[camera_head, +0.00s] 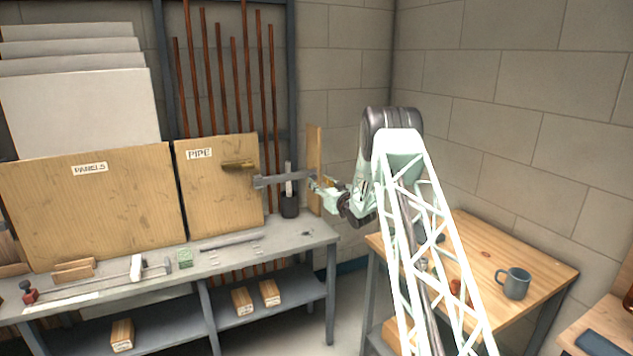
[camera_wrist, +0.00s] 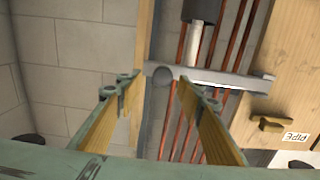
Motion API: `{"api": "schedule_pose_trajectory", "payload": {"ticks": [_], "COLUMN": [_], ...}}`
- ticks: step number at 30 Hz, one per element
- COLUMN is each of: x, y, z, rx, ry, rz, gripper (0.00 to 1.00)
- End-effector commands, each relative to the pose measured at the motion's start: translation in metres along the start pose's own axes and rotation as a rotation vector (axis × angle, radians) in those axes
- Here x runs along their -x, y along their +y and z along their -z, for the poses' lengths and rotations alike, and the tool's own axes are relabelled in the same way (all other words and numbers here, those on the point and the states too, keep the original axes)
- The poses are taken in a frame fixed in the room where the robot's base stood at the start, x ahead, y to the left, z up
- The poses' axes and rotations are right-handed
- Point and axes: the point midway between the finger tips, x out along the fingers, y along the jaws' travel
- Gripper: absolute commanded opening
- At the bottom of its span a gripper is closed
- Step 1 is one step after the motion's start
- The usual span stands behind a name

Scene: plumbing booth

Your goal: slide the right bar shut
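The right bar (camera_head: 283,179) is a grey sliding bar lying level beside the wooden PIPE door (camera_head: 222,200). Its left end just overlaps the door's right edge in the picture; I cannot tell whether it bears on it. In the wrist view the bar (camera_wrist: 225,79) appears turned over, with a round grey knob (camera_wrist: 162,77) at its near end. My gripper (camera_head: 322,186) is at the bar's right end. In the wrist view my gripper (camera_wrist: 158,90) is open, its two wood-coloured fingers on either side of the knob with gaps; contact is not visible.
A brass-coloured handle (camera_head: 238,165) is on the PIPE door. A dark pot (camera_head: 289,206) stands below the bar, and a wooden post (camera_head: 314,160) is at its right. Copper pipes (camera_head: 220,80) stand behind. A mug (camera_head: 515,283) is on the right table (camera_head: 490,245).

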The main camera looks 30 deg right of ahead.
Motion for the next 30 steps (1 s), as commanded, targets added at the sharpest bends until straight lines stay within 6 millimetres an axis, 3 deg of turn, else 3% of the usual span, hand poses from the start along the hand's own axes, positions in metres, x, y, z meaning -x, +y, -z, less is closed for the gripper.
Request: {"api": "schedule_pose_trajectory", "payload": {"ticks": [9,15,30], "x": [0.04,0.055,0.06], "y": [0.001,0.001,0.001], "z": [-0.001,-0.001,0.0], "rx": [0.0,0.0,0.001], "ry": [-0.002,-0.001,0.0], "rz": [-0.001,0.0,0.0], "gripper": [0.35,0.35,0.35]}}
